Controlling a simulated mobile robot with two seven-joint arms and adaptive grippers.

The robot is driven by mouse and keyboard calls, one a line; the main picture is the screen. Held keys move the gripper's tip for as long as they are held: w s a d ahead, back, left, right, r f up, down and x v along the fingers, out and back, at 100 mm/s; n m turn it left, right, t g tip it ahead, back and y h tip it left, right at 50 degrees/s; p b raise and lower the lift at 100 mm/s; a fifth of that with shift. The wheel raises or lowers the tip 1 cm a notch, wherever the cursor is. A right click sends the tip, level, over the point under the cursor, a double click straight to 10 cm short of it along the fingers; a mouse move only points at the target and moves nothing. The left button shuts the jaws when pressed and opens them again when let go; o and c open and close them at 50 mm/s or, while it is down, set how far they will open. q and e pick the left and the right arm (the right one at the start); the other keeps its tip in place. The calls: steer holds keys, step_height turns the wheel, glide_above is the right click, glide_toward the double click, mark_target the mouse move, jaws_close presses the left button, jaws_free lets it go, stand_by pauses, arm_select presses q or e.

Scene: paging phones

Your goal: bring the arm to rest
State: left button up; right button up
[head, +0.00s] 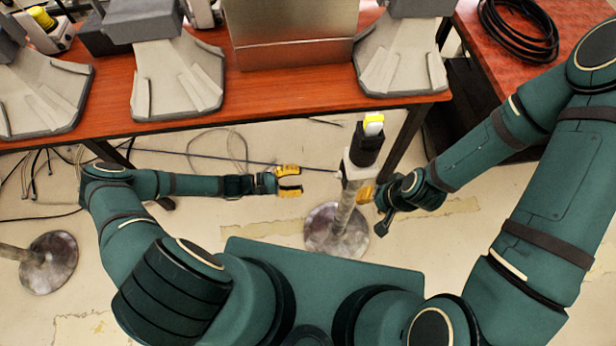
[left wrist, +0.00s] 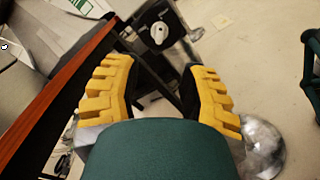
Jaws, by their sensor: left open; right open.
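My left gripper (head: 301,180) reaches out over the floor in front of the red-brown table, its two yellow fingers apart with nothing between them. In the left wrist view the same gripper (left wrist: 160,68) shows both yellow fingers spread wide and empty. My right gripper (head: 367,193) is on the right side of the metal stand (head: 345,205), close to its pole. The stand's pole partly hides it, so its fingers show only in part. I cannot tell whether it touches the pole. I see nothing held in either gripper.
The red-brown table (head: 275,85) carries several grey device bases (head: 178,80) and a metal box (head: 290,30). Another round stand base (head: 48,262) is at left. Cables lie on the floor; a black coil (head: 520,30) lies on the right table.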

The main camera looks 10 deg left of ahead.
arm_select(q)
steer(key=shift+a, duration=0.1)
stand_by(0.5)
steer(key=s+d+m+g+y, duration=0.4)
steer(key=s+m+g+y, duration=0.2)
steer(key=s+g+y, duration=0.15)
step_height(320, 180, up, 10)
steer(key=a+m+t+y, duration=0.2)
steer(key=m+t+y, duration=0.1)
steer(key=y, duration=0.3)
steer(key=shift+w+a+m+t, duration=0.3)
steer(key=shift+w+m+t, duration=0.05)
steer(key=shift+m, duration=0.45)
